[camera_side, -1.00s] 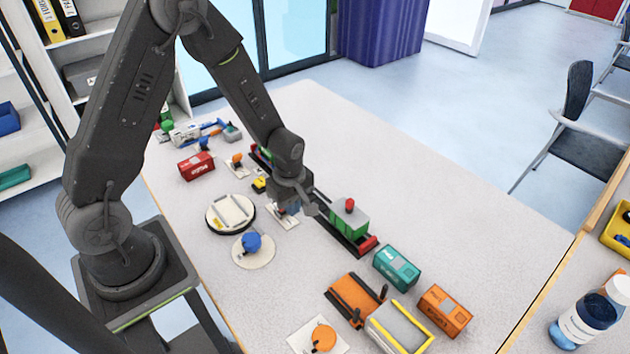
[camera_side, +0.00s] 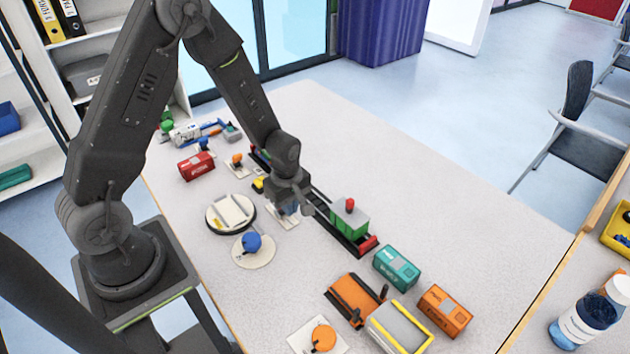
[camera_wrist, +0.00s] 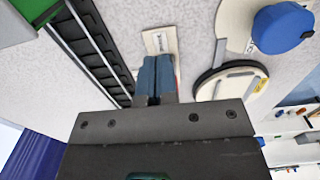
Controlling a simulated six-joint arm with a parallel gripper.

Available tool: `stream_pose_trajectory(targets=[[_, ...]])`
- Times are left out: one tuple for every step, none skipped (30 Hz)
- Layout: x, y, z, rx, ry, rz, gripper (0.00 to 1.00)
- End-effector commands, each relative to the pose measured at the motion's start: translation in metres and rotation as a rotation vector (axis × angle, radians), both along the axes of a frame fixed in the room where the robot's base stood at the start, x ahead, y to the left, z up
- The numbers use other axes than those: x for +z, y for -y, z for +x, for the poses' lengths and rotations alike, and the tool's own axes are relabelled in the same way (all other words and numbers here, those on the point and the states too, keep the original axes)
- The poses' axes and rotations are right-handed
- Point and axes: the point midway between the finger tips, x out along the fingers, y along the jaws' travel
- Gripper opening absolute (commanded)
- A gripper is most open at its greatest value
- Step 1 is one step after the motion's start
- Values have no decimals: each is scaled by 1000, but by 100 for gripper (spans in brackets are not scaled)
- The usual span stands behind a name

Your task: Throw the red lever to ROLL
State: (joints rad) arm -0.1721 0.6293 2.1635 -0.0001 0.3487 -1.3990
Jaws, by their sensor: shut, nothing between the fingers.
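My gripper (camera_side: 291,209) is shut and points down over a small pale plate (camera_side: 284,222) on the table. In the wrist view its two blue fingers (camera_wrist: 156,78) are together, with the same plate (camera_wrist: 160,39) showing beyond them. A thin red sliver (camera_wrist: 178,72) shows just right of the fingers and looks like part of the red lever. The rest of that lever is hidden behind the fingers, so I cannot tell its position or whether I touch it. The plate's small print is not readable.
A black rail with a green, red-knobbed trolley (camera_side: 349,220) runs close to the right. A round turntable (camera_side: 231,213) and a blue knob (camera_side: 251,243) stand left. Teal (camera_side: 397,267) and orange (camera_side: 445,310) containers lie in front. The table's right part is clear.

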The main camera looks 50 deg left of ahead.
Motion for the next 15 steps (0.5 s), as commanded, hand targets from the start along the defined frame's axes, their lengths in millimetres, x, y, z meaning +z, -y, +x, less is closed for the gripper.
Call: stream_pose_trajectory(targets=[[0, -2, 0, 2, 0, 0, 0], [0, -3, 0, 2, 0, 0, 0], [0, -5, 0, 1, 0, 0, 0], [0, -6, 0, 1, -1, 0, 0], [0, -7, 0, 1, -1, 0, 0], [0, -9, 0, 1, -1, 0, 0], [-1, -10, 0, 1, -1, 0, 0], [-1, -11, 0, 1, -1, 0, 0], [-1, -13, -1, 2, -1, 0, 0], [-1, -14, -1, 2, -1, 0, 0], [-1, -13, -1, 0, -2, 0, 0], [-2, -13, -1, 0, -2, 0, 0], [-2, -13, -1, -1, -2, 0, 0], [-2, -12, -1, -1, -2, 0, 0], [-2, -11, -1, -1, -2, 0, 0]])
